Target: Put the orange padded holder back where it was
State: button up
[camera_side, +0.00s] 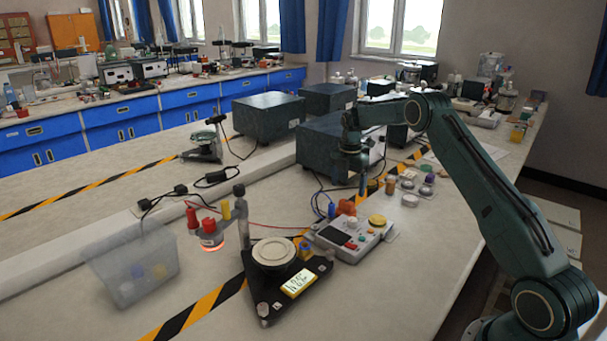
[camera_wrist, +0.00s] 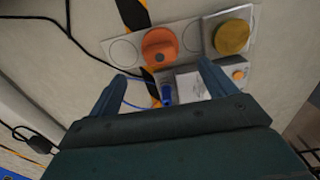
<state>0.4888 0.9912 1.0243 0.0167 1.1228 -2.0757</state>
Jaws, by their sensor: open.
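The orange padded holder (camera_wrist: 160,46) shows in the wrist view as a round orange piece with a dark mark at its middle. It sits on a pale plate (camera_wrist: 187,32) with an empty outlined circle (camera_wrist: 124,52) to its left. In the side view the orange holder (camera_side: 346,208) is behind the grey box, partly hidden. My gripper (camera_wrist: 163,72) is open and empty, its fingers apart below the holder in the wrist view. In the side view my gripper (camera_side: 362,188) hangs above the bench, close to the holder and not visibly touching it.
A grey box with a yellow round top (camera_side: 377,220) stands beside the holder. A blue piece (camera_wrist: 167,94) shows between my fingers. Nearby are a black scale (camera_side: 273,255), a clear bin (camera_side: 130,270), small jars (camera_side: 390,184) and cables. The bench front right is clear.

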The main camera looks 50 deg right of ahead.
aim_at(346, 202)
jog(key=shift+r, duration=2.05)
jog(key=s+a+r+m+t, duration=0.1)
jog(key=s+a+r+m, duration=0.5)
jog(key=a+r, duration=0.4)
jog(key=s+a+r+m+t, duration=0.2)
jog(key=s+a+r+m, duration=0.1)
jog(key=s+a+r, duration=0.7)
jog(key=s+a+f+m+t, duration=0.1)
jog(key=s+a+m, duration=0.3)
jog(key=s, duration=0.6)
jog(key=s+a+f+m+t, duration=0.1)
jog(key=s+a+m, duration=0.4)
jog(key=s, duration=0.5)
jog(key=shift+s+a+f+t, duration=0.15)
jog(key=shift+s+f+t, duration=0.05)
jog(key=shift+s+t, duration=0.15)
